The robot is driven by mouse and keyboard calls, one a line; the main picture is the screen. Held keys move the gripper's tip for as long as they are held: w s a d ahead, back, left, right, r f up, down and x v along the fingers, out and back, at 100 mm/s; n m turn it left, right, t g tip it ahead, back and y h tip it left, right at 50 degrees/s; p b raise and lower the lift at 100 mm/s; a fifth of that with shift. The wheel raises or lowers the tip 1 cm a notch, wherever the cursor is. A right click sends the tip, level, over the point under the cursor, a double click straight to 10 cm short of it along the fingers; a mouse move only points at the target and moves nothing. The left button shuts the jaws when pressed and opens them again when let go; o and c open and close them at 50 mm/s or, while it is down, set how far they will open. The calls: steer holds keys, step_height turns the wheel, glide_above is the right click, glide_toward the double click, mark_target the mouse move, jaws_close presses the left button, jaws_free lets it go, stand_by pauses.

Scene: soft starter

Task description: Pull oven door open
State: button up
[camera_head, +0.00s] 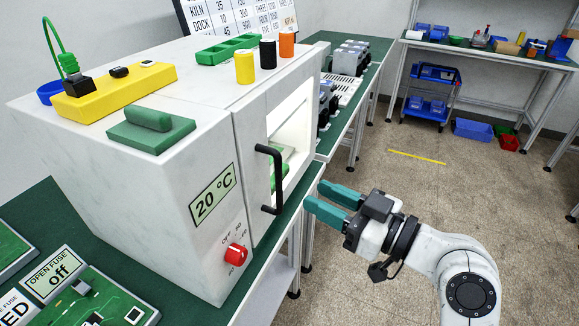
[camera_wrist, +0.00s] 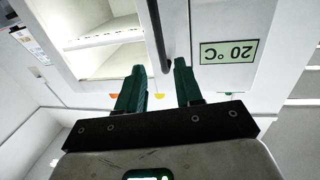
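The white oven (camera_head: 185,215) stands on the green bench, with a 20 °C display (camera_head: 213,193) and a red knob (camera_head: 236,254). Its door (camera_head: 251,150) has a white frame around a bright window area and looks closed; I cannot tell whether glass fills it. The black vertical handle (camera_head: 278,180) is on the door's left side. It also shows in the wrist view (camera_wrist: 157,32), lined up between my fingers. My gripper (camera_head: 314,194) is open and empty, its teal fingers pointing at the handle with a gap left. The fingers also show in the wrist view (camera_wrist: 160,68).
Yellow, black and orange cylinders, a green tray (camera_head: 228,49) and a yellow block (camera_head: 115,92) sit on the oven's top. Circuit boards (camera_head: 95,300) lie on the bench at the front left. Open floor (camera_head: 420,185) lies right of the oven, with a far workbench behind.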

mark_target(281, 179)
steer(key=p+x, duration=0.2)
steer(key=x, duration=0.8)
jaws_close()
stand_by(0.4)
